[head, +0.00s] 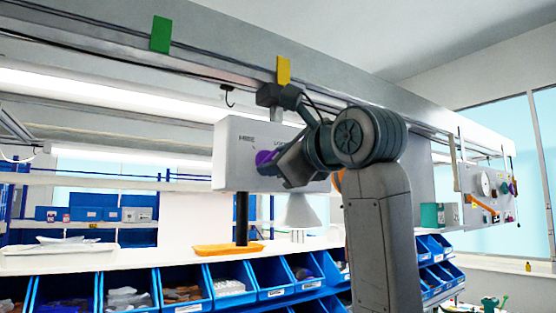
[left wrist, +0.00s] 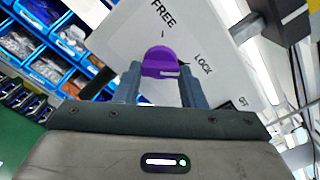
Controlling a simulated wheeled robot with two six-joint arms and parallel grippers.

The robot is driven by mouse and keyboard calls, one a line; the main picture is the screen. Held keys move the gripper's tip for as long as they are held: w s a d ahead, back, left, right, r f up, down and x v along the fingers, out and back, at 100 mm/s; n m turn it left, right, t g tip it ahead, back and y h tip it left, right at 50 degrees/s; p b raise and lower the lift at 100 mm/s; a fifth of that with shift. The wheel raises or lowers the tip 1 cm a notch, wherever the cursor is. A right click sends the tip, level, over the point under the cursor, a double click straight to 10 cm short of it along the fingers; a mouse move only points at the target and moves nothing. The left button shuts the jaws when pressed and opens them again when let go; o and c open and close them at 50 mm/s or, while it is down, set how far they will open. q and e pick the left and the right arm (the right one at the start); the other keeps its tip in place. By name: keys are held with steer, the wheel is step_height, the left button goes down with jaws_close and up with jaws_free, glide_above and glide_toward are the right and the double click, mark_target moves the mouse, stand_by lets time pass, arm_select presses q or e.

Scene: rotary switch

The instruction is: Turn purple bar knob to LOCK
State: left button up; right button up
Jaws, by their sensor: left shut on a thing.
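The purple bar knob (head: 264,157) sits on the front of a white box (head: 228,158) in the head view. In the left wrist view the purple knob (left wrist: 158,58) stands between the two fingers of my left gripper (left wrist: 160,80). These fingers are shut on its sides. The box face (left wrist: 215,60) carries the words FREE, above the knob, and LOCK, to its right. A small dark tick shows just above the knob and another at its right, beside LOCK. Which mark the knob points to I cannot tell. My arm hides the right part of the box in the head view.
The box stands on a black post (head: 242,215) above a white shelf. An orange tray (head: 228,249) lies by the post. Blue bins (head: 180,288) line the front below. A rail with a green tag (head: 161,34) and a yellow tag (head: 283,70) runs overhead.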

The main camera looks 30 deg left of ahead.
arm_select(q)
steer(key=shift+f, duration=0.1)
steer(key=o, duration=1)
steer(key=shift+d, duration=0.1)
steer(key=b+v, duration=1)
steer(key=b, duration=0.3)
steer(key=shift+s+d, duration=0.1)
steer(key=shift+d, duration=0.15)
steer(key=shift+f, duration=0.1)
